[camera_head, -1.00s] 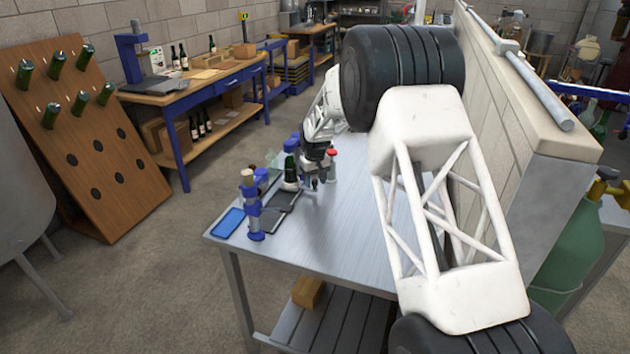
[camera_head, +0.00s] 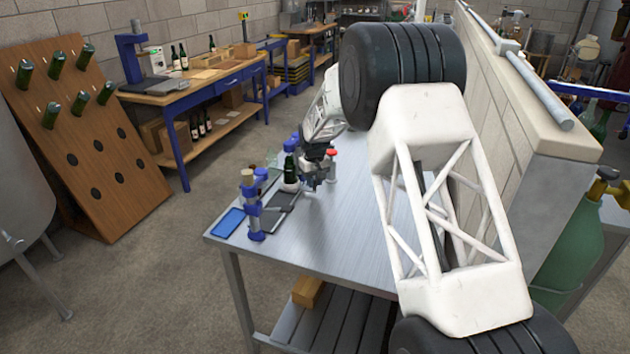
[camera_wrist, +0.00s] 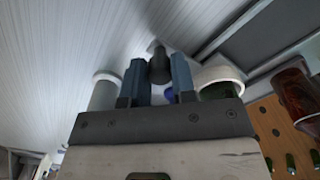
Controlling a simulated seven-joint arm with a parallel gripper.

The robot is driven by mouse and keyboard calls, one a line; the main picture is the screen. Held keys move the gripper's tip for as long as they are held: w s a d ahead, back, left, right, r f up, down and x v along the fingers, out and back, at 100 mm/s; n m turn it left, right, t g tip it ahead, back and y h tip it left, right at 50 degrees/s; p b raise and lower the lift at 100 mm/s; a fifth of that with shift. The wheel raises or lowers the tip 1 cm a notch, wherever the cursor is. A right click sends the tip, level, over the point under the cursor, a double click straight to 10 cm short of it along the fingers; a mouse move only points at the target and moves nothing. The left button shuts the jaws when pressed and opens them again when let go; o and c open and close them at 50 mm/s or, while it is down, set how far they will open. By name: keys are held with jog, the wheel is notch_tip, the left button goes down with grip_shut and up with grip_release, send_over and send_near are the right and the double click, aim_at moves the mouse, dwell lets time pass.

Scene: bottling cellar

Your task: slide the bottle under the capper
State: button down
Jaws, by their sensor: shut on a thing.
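The green bottle (camera_head: 289,168) stands upright in a white cup-like holder (camera_head: 290,187) on the steel table; in the wrist view, the holder's white rim (camera_wrist: 221,73) shows right of my fingers. My gripper (camera_head: 311,184) is low over the table, just right of the bottle. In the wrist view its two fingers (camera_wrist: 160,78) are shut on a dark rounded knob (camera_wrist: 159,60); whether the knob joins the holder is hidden. The blue capper post with a cream top (camera_head: 252,205) stands nearer the camera, left of the bottle, with a dark flat plate (camera_head: 281,201) between them.
A blue tray (camera_head: 228,223) lies at the table's left edge. A white cylinder with a red top (camera_head: 332,164) stands right of my gripper; a pale cylinder (camera_wrist: 104,92) shows left of my fingers. The table front (camera_head: 330,245) is clear. A wall (camera_head: 520,120) bounds the right.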

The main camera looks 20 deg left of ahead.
jog(key=s, duration=1.5)
jog(key=shift+s, duration=0.3)
jog(key=c, duration=0.9)
grip_release()
jog(key=shift+r, duration=0.2)
jog(key=shift+r, duration=3.75)
jog(key=shift+c, duration=0.2)
